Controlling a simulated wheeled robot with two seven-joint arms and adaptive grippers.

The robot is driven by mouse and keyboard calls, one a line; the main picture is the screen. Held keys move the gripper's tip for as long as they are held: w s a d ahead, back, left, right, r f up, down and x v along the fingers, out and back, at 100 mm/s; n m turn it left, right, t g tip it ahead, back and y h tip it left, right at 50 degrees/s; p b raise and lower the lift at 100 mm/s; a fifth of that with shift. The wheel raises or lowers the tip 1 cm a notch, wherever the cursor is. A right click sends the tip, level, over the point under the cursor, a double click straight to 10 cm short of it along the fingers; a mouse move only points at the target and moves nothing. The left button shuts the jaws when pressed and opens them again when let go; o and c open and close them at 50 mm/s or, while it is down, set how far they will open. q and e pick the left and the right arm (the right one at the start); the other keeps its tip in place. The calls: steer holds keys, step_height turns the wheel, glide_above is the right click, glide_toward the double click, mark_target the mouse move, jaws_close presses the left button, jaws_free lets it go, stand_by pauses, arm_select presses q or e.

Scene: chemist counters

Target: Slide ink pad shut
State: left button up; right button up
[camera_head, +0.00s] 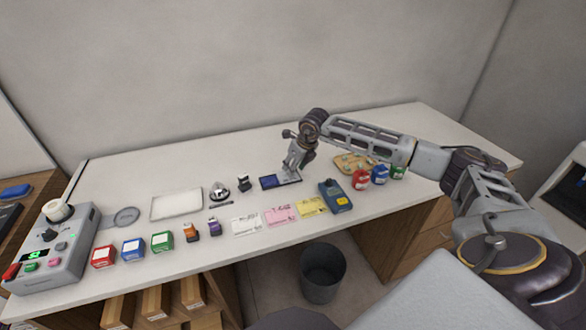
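The ink pad (268,182) lies flat on the counter, a small dark blue rectangle with a greyer part at its right. My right gripper (288,169) comes in from the right and points down at the right part of the pad. Its fingertips are at or just above the pad; I cannot tell whether they touch it. The fingers are too small to show whether they are open or shut, and they hide part of the pad's back edge. My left gripper is not in view.
A blue handheld device (335,196) and paper slips (280,216) lie in front. The counter behind the pad is clear.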

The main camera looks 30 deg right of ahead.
steer(key=shift+x, duration=0.75)
steer(key=shift+w+f, duration=0.1)
steer(key=shift+f, duration=0.15)
jaws_close()
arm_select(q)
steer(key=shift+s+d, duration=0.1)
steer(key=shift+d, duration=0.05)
arm_select(e)
steer(key=shift+a, duration=0.1)
